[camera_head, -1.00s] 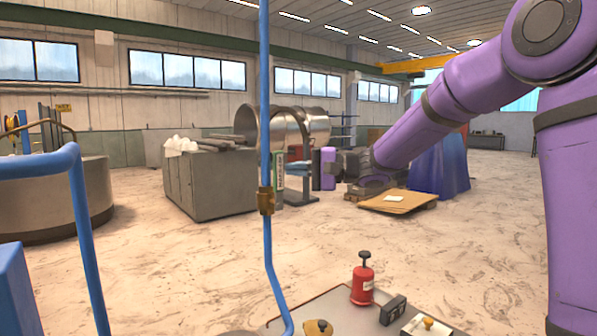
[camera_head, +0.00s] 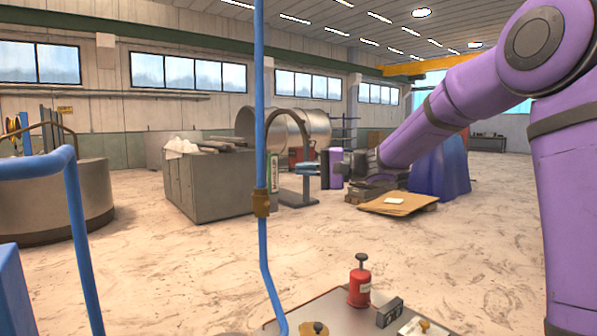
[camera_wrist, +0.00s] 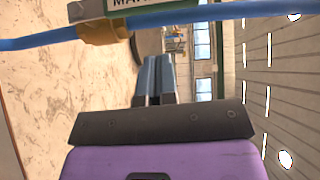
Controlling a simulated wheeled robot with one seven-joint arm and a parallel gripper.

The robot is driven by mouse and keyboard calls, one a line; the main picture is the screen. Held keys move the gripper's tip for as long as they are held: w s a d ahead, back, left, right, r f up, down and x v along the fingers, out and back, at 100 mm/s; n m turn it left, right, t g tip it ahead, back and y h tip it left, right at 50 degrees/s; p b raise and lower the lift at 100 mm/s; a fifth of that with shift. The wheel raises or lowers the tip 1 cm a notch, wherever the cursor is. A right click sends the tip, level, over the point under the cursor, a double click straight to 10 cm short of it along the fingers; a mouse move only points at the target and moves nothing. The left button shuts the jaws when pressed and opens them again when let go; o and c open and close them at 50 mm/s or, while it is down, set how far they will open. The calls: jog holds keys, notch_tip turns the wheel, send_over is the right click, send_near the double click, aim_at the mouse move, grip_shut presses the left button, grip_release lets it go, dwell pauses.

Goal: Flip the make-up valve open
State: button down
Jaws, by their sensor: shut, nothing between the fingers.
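The make-up valve shows as a brass fitting (camera_head: 262,203) on a thin upright blue pipe (camera_head: 261,90). A green and white label (camera_head: 273,172) sits just above the brass. In the wrist view the brass fitting (camera_wrist: 103,30) and pipe (camera_wrist: 200,12) cross the top, with the cut-off label (camera_wrist: 150,3) beside them. I cannot make out a handle clearly. My gripper (camera_head: 298,169) is to the right of the label, a little above the brass, with a gap between. Its fingers, also in the wrist view (camera_wrist: 157,58), are together and empty, pointing towards the pipe.
A bench (camera_head: 340,320) at the bottom carries a red bottle (camera_head: 360,285) and small parts. A blue rail (camera_head: 85,240) stands at left. Behind are a grey cabinet (camera_head: 205,188) and a steel cylinder (camera_head: 318,125). Open floor lies between.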

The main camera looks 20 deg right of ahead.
jog(key=v, duration=0.9)
jog(key=shift+s+d, duration=0.2)
jog(key=shift+d, duration=0.1)
jog(key=shift+f, duration=0.15)
jog(key=s+a+f+n+g+h, duration=0.15)
jog(key=s+a+h, duration=0.25)
jog(key=s, duration=0.4)
jog(key=s+a+f+n+g+h, duration=0.1)
jog(key=s+a+f+g+h, duration=0.25)
jog(key=s, duration=0.55)
jog(key=s+d+f+t+h, duration=0.2)
jog(key=s+d+h, duration=0.1)
jog(key=s, duration=0.5)
jog(key=s+d+f+n+t+h, duration=0.1)
jog(key=s+d+h, duration=0.3)
jog(key=s, duration=0.5)
jog(key=shift+s+f+t+h, duration=0.3)
jog(key=shift+f+t+h, duration=0.1)
jog(key=shift+h, duration=0.55)
